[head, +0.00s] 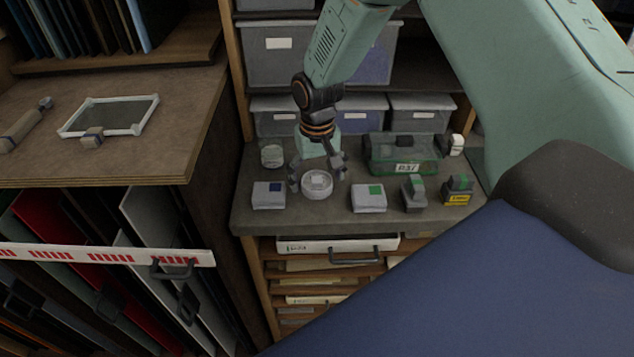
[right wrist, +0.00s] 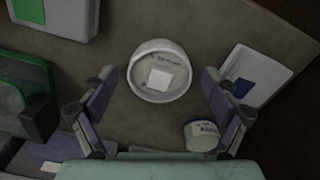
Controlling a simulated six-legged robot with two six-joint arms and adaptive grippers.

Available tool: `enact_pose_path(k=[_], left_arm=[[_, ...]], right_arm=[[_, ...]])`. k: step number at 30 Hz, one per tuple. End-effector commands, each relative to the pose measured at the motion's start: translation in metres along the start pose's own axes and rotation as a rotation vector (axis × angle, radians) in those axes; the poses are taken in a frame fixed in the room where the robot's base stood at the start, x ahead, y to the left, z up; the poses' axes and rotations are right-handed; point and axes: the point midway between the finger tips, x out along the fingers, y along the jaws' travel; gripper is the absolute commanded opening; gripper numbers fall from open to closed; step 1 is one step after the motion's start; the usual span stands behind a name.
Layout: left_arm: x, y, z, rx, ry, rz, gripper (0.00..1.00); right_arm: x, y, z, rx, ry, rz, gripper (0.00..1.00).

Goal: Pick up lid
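A round white lid-like disc with a raised rim and a small pale label (head: 317,184) lies on the grey bench top. It also shows in the right wrist view (right wrist: 160,72), apart from the fingers. My right gripper (head: 318,177) is above and around it in the head view, with one finger on each side. In the right wrist view the right gripper (right wrist: 162,97) is open and nothing is between its pads. My left gripper is not in view.
A small round jar (head: 272,156) stands behind, left of the gripper. Boxes with a blue square (head: 268,195) and a green square (head: 368,198) flank the disc closely. A green case (head: 402,154) and small blocks (head: 458,189) stand to the right.

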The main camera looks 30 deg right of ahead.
Motion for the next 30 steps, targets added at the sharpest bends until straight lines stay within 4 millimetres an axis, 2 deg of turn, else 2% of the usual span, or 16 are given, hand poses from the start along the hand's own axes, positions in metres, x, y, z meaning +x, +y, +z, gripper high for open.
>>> enact_pose_path(k=[2, 14, 23, 26, 30], left_arm=[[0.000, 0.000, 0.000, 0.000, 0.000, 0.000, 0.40], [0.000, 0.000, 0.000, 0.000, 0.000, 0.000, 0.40], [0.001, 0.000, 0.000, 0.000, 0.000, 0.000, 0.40], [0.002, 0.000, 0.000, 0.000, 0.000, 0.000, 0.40], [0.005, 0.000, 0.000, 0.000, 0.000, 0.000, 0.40]], right_arm=[[0.000, 0.000, 0.000, 0.000, 0.000, 0.000, 0.78], [0.000, 0.000, 0.000, 0.000, -0.001, 0.000, 0.44], [-0.004, 0.000, 0.000, 0.000, 0.001, 0.000, 0.42], [-0.017, 0.000, -0.001, 0.000, 0.003, -0.001, 0.42], [-0.043, -0.001, -0.002, 0.001, 0.005, -0.002, 0.42]])
